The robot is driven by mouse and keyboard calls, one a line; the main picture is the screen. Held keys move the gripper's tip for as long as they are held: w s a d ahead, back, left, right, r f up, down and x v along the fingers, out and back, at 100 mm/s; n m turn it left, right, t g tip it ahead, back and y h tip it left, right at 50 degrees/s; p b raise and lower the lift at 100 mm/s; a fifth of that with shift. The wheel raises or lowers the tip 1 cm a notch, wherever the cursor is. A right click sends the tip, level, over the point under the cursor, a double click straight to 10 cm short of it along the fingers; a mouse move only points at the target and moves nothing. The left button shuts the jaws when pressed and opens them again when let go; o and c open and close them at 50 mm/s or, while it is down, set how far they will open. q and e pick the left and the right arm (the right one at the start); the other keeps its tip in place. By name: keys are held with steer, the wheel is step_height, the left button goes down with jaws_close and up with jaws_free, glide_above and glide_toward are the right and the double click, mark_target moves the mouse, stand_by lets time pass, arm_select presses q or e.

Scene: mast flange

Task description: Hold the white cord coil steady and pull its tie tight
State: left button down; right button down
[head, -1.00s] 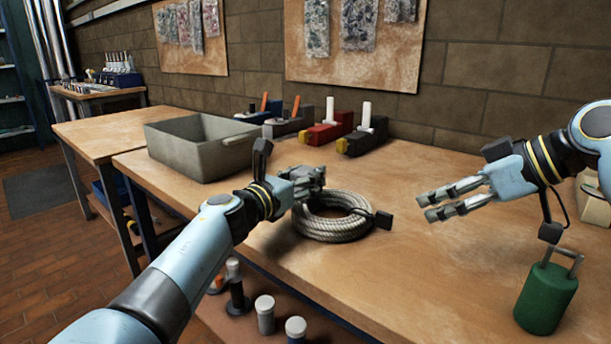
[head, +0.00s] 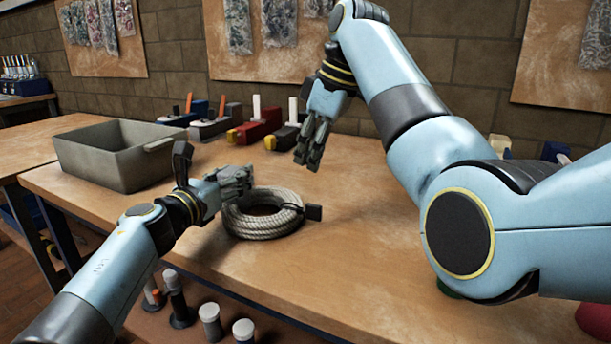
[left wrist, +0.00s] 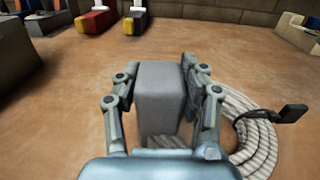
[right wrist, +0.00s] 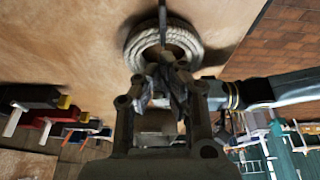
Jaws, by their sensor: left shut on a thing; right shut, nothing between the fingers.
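The white cord coil (head: 262,222) lies flat on the workbench. It also shows in the left wrist view (left wrist: 262,145) and the right wrist view (right wrist: 192,42). Its tie is a dark strap ending in a black block (head: 313,212) on the coil's right side, seen also in the left wrist view (left wrist: 290,114). My left gripper (head: 238,180) is at the coil's left side, shut on a grey block (left wrist: 158,95); I cannot tell whether the block joins the coil. My right gripper (head: 308,158) is shut and empty, pointing down above and behind the coil, apart from the tie.
A grey open bin (head: 115,160) stands left on the workbench (head: 350,270). Several tools, including a red-and-yellow one (head: 255,130), line the back by the brick wall. My right arm covers much of the right side. The bench in front of the coil is clear.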

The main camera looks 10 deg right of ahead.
mark_target(292, 207)
steer(key=x, duration=0.9)
steer(key=s+d, duration=0.2)
steer(key=d, duration=0.2)
steer(key=shift+s+d, duration=0.35)
steer(key=shift+s, duration=0.05)
steer(key=shift+d, duration=0.1)
arm_select(q)
steer(key=shift+a, duration=0.1)
steer(key=c, duration=0.6)
jaws_free()
steer(key=shift+c, duration=0.2)
arm_select(e)
steer(key=v, duration=0.7)
steer(key=shift+r, duration=0.3)
